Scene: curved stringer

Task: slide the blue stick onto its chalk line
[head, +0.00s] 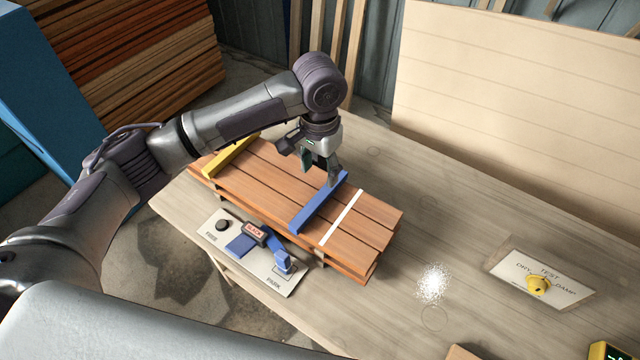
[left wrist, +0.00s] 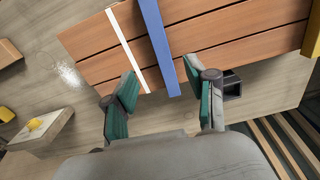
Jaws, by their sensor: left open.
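The blue stick (head: 312,208) lies across the top of a stack of reddish-brown boards (head: 268,180). The white chalk line (head: 341,218) crosses the boards to its right, apart from it with a strip of bare wood between. My left gripper (head: 319,174) is at the far end of the blue stick, pointing down. In the left wrist view my left gripper (left wrist: 162,78) is open, and the blue stick (left wrist: 158,48) runs between its fingers with gaps at both sides. The chalk line (left wrist: 126,46) lies on the left finger's side. My right gripper is not in view.
A yellow stick (head: 230,157) lies across the boards' left end. A FREE/PARK panel (head: 222,238) with a blue piece (head: 275,250) lies along the near side. A dry/damp test plate (head: 553,284) and white powder (head: 432,283) are right. The table between is clear.

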